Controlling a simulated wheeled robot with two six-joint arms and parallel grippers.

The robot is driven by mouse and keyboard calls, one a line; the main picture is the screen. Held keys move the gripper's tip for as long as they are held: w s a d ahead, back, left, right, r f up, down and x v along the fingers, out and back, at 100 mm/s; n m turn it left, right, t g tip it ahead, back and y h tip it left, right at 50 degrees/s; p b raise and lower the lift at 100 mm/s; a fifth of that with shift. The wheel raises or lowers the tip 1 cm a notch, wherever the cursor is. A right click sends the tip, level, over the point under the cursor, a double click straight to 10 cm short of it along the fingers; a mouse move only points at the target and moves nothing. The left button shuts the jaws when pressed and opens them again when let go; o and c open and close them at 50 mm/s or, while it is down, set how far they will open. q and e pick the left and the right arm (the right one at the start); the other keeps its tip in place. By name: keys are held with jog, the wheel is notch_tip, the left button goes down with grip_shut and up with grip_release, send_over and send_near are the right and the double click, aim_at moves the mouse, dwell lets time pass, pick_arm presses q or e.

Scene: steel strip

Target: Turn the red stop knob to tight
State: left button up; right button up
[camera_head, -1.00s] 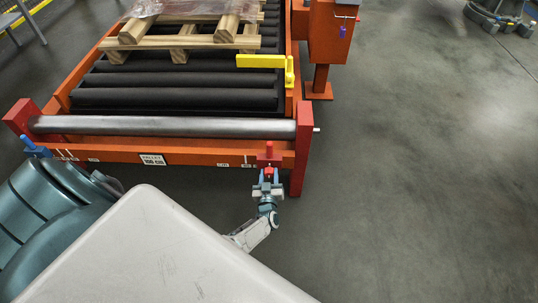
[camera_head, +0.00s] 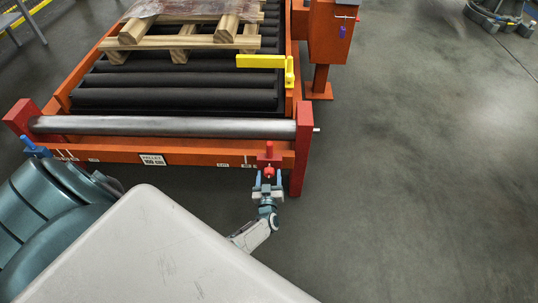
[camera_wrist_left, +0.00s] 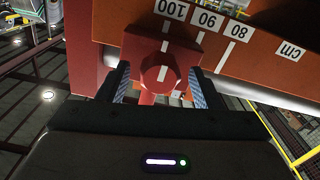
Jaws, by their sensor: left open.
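The red stop knob (camera_head: 268,172) sits on the front of a red block (camera_head: 264,159) at the right end of the orange front rail. In the left wrist view the knob (camera_wrist_left: 158,74) is a round red face with a pale line on it. My left gripper (camera_head: 269,178) is open, its blue fingers on either side of the knob. In the left wrist view a finger shows left and right of the knob, with a gap visible on each side. My right gripper is in no view.
The orange rail (camera_wrist_left: 259,50) carries a scale marked 100, 90, 80 and cm. A steel roller (camera_head: 160,126) lies above it, with a red post (camera_head: 301,150) close right. A yellow arm (camera_head: 262,61) and a wooden pallet (camera_head: 190,42) are behind.

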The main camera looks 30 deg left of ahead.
pick_arm(q)
jog(key=p+v, duration=0.1)
jog(key=v, duration=0.9)
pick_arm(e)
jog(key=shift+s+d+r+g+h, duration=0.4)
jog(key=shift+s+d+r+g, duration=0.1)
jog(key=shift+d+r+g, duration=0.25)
pick_arm(q)
jog(key=shift+d, duration=0.15)
